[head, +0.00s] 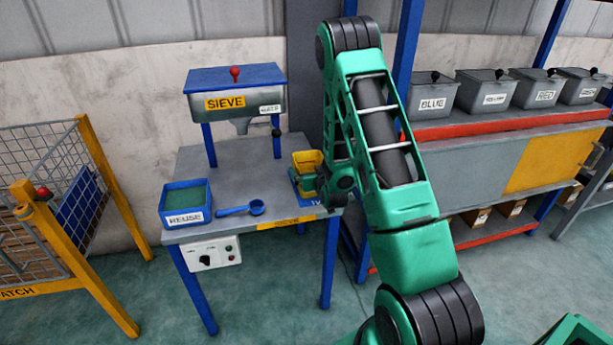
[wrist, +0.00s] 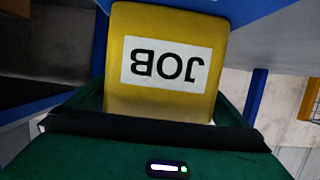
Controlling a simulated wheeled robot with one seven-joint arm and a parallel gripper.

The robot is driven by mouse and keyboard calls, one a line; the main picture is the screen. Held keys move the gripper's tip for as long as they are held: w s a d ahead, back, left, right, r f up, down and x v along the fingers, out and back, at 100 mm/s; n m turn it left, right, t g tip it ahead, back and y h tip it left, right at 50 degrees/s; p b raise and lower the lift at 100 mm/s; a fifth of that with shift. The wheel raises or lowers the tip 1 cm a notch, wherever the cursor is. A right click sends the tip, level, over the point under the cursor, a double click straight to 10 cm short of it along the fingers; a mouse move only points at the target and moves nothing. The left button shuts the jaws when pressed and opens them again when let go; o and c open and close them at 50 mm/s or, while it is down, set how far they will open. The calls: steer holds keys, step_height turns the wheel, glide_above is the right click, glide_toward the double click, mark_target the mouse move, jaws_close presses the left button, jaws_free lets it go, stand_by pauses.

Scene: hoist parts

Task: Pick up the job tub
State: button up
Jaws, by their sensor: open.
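The yellow job tub (head: 308,160) stands at the right end of the grey sieve table (head: 240,185), partly hidden by my arm. In the wrist view the tub (wrist: 165,95) fills the middle, close up, with its white JOB label (wrist: 166,63) upside down. My gripper (head: 305,181) is at the tub in the head view. In the wrist view its green fingers show at the left and right of the tub's lower part, and it is open. I cannot tell whether the fingers touch the tub.
The blue-topped sieve (head: 236,92) stands at the table's back. A blue REUSE tray (head: 186,204) and a blue scoop (head: 243,209) lie on the left. A yellow-framed cage (head: 50,220) stands left.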

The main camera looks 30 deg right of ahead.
steer(key=shift+w+f, duration=0.2)
steer(key=shift+w, duration=0.35)
steer(key=shift+w+d, duration=0.1)
steer(key=shift+d, duration=0.15)
steer(key=shift+w, duration=0.1)
steer(key=c, duration=1.2)
steer(key=shift+r, duration=0.2)
